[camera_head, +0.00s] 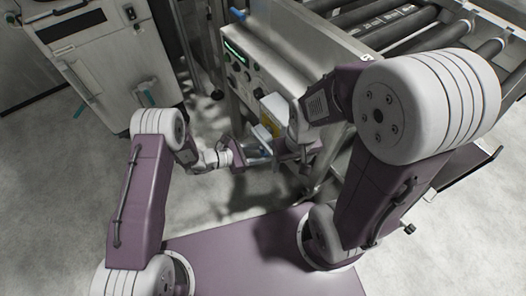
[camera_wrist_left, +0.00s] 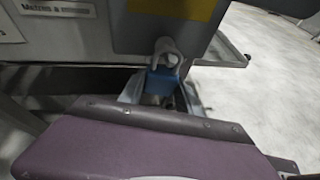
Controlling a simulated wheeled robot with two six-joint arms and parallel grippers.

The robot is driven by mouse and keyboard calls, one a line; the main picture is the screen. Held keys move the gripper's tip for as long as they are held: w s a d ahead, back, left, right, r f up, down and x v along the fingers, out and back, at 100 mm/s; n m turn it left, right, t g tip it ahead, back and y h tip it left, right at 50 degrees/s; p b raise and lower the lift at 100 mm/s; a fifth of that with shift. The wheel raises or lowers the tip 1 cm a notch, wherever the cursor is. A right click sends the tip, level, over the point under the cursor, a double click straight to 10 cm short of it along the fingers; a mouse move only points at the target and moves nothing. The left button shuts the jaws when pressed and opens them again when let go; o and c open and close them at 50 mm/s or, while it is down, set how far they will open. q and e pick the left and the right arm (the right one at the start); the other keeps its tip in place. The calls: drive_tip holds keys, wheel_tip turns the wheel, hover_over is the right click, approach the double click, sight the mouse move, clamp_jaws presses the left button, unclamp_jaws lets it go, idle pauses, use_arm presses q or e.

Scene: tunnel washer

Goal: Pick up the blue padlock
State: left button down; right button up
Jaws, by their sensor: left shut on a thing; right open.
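In the left wrist view the blue padlock (camera_wrist_left: 160,82) has a pale shackle at its top and sits just below the grey box with a yellow label (camera_wrist_left: 160,30). My left gripper (camera_wrist_left: 160,95) is shut on the padlock, with its fingers at the padlock's sides. The gripper's purple body hides what lies below. In the head view my left gripper (camera_head: 256,155) reaches in from the left to the front of the machine, where the padlock is too small to make out clearly. My right gripper (camera_head: 288,150) is open, close to the right of the left one.
The grey box (camera_head: 272,113) stands out from the steel control panel (camera_head: 243,70) with its buttons. A roller conveyor (camera_head: 400,30) is at the upper right. A white cabinet (camera_head: 95,50) stands at the left. Open floor (camera_head: 215,200) shows between my arms.

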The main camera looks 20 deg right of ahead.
use_arm(q)
drive_tip(key=shift+r+p, duration=0.3)
drive_tip(key=shift+r, duration=0.25)
drive_tip(key=s+a+p, duration=0.2)
drive_tip(key=a, duration=1.6)
drive_tip(key=shift+s+r, duration=0.15)
drive_tip(key=shift+r, duration=0.05)
